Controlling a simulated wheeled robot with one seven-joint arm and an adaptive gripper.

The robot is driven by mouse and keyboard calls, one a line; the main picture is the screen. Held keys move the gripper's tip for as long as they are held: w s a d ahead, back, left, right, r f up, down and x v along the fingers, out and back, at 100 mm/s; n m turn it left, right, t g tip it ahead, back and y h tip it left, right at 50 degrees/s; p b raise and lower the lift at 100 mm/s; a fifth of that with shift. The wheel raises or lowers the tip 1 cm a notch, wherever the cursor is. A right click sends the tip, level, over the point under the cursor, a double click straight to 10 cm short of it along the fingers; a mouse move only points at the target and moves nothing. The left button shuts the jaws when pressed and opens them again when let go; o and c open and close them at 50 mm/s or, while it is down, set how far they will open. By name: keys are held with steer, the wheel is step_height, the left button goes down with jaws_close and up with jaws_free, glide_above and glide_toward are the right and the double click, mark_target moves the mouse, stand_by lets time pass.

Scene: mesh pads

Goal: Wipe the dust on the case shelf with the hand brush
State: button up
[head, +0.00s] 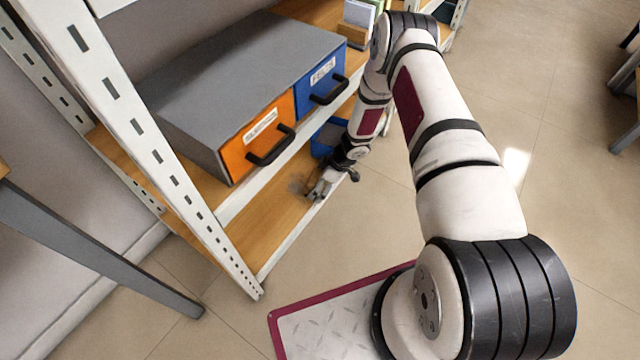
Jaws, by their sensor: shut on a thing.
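My gripper (321,190) is low at the front edge of the lower wooden shelf (262,222), pointing down and left. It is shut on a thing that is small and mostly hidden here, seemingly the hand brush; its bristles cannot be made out. A faint dark smudge (297,186), which looks like dust, lies on the lower shelf just left of the gripper. I cannot tell whether the brush touches the board. The shelf above carries a grey case with an orange front (258,138) and one with a blue front (320,84).
A blue bin (325,138) stands on the lower shelf behind my gripper. The white slotted upright (150,140) and the upper shelf's white edge (245,200) bound the opening. The lower shelf's near end is clear. A grey table leg (100,255) crosses at left.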

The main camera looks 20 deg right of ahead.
steer(key=shift+f+b, duration=0.6)
steer(key=shift+f, duration=0.3)
